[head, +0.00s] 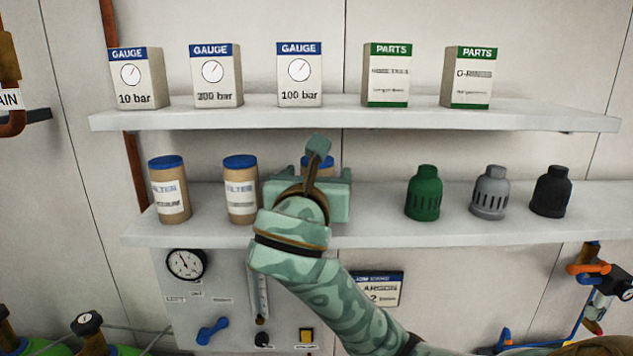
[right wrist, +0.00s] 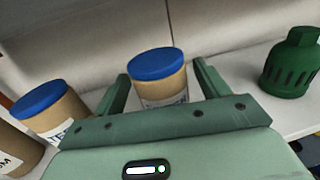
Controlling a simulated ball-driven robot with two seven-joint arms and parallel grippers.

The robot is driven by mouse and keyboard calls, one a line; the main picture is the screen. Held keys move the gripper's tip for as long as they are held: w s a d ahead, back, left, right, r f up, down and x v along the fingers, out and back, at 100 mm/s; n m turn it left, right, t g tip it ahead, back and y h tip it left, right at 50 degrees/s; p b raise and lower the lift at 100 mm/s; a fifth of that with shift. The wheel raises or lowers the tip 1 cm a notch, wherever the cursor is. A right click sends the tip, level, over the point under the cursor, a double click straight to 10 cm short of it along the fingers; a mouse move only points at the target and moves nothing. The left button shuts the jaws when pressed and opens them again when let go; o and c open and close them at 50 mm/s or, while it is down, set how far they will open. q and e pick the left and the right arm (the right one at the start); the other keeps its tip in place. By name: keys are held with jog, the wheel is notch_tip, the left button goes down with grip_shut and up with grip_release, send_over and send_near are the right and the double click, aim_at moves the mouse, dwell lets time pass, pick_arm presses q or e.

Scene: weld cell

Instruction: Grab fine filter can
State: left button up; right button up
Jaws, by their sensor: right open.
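Three tan filter cans with blue lids stand upright on the lower shelf. The left can (head: 168,190) has a label that seems to read medium. The middle can's (head: 240,188) lower label line is too small to read. The third can (right wrist: 160,80) is mostly hidden behind my right gripper (head: 312,188) in the head view. In the right wrist view it stands between the two open fingers, its label mostly covered by the gripper body. I cannot read which can is fine. My left gripper is not in view.
A green cap (head: 424,193), a grey cap (head: 489,193) and a black cap (head: 551,191) stand to the right on the lower shelf (head: 380,232). The upper shelf (head: 350,118) above holds gauge and parts boxes. A panel with a dial (head: 186,265) hangs below.

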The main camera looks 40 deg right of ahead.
jog(key=shift+x, duration=0.95)
jog(key=shift+s, duration=0.1)
jog(key=c, duration=1.1)
jog(key=shift+r, duration=0.1)
